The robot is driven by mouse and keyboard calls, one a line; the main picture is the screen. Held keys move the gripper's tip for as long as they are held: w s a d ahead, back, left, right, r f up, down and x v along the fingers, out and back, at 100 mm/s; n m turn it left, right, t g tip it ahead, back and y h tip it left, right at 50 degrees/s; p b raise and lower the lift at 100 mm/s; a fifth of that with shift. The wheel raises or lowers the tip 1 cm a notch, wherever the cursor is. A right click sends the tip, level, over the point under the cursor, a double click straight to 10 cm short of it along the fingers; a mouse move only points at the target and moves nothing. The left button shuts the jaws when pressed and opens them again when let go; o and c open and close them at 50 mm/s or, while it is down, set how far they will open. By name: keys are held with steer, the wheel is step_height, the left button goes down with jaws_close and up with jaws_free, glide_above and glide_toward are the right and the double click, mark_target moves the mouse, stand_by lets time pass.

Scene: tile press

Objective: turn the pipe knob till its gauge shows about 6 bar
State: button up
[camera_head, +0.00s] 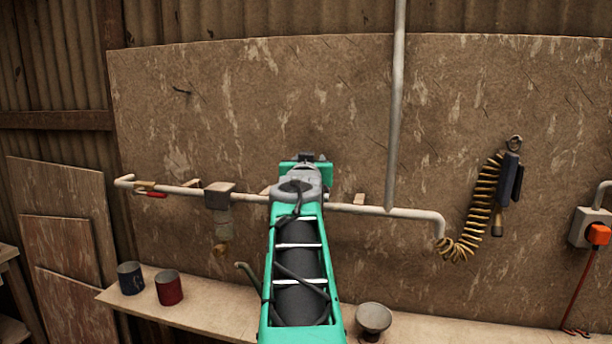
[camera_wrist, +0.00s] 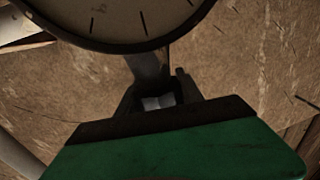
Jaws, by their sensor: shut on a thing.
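The gauge (camera_wrist: 125,25) fills the top of the wrist view. Only the lower part of its pale dial and dark rim shows, with a few black tick marks. No needle or number can be read. My gripper (camera_wrist: 158,98) is just below the gauge, shut on a small light grey piece, the pipe knob (camera_wrist: 158,103), mostly hidden between the dark fingers. In the head view my gripper (camera_head: 303,158) is up at the pipe (camera_head: 350,208), and my green arm hides the gauge and knob.
A regulator block with a bowl (camera_head: 219,196) and a red-handled valve (camera_head: 153,191) sit on the pipe to the left. A coiled hose (camera_head: 481,208) hangs at right.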

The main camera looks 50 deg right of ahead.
steer(key=m+g+h, duration=0.2)
steer(key=g, duration=0.1)
steer(key=shift+s+f+m+g, duration=0.1)
steer(key=shift+f+m+g, duration=0.05)
steer(key=shift+m+g, duration=0.25)
steer(key=m+g, duration=0.1)
steer(key=g, duration=0.1)
steer(key=shift+s+d+m+g+h+p, duration=0.15)
steer(key=shift+s+m+g+h+p, duration=0.15)
steer(key=shift+m+g+p, duration=0.1)
steer(key=m+g+p, duration=0.2)
steer(key=g, duration=0.1)
steer(key=s+m+g+p, duration=0.1)
steer(key=g, duration=0.1)
steer(key=shift+d+r+p, duration=0.1)
steer(key=shift+r+p, duration=0.2)
steer(key=shift+p, duration=0.05)
steer(key=shift+s+f+m+g+p, duration=0.1)
steer(key=shift+s+m+g+p, duration=0.1)
steer(key=shift+m+g+p, duration=0.4)
steer(key=shift+s+m+g+p, duration=0.15)
steer(key=shift+m+g+p, duration=0.25)
steer(key=shift+g+p, duration=0.3)
steer(key=shift+s, duration=0.1)
steer(key=o, duration=1.1)
steer(key=shift+f+b, duration=0.15)
steer(key=shift+b, duration=0.2)
